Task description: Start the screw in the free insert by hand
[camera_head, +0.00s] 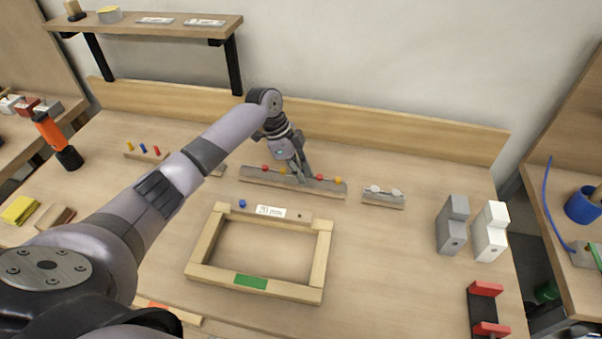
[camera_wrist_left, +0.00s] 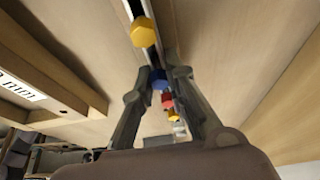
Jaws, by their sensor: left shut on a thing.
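My left gripper (camera_head: 303,179) is down at the long grey rail (camera_head: 255,177) behind the wooden frame. In the left wrist view its fingers are shut on a blue-headed screw (camera_wrist_left: 158,78), which stands in line with yellow and red screws on the rail. I cannot tell whether it is lifted. The wooden frame (camera_head: 194,270) has a back bar with a "20 mm" label (camera_head: 270,211). A blue screw head (camera_head: 242,203) sits left of the label. The free insert (camera_head: 299,215) shows as a dark hole to its right, also in the left wrist view (camera_wrist_left: 63,112). My right gripper is out of view.
Red (camera_head: 265,168) and yellow (camera_head: 337,180) screws stand close on both sides of my gripper. A small grey holder (camera_head: 383,198) is right of the rail. Grey (camera_head: 452,225) and white (camera_head: 490,231) blocks stand at the right. The bench between frame and blocks is clear.

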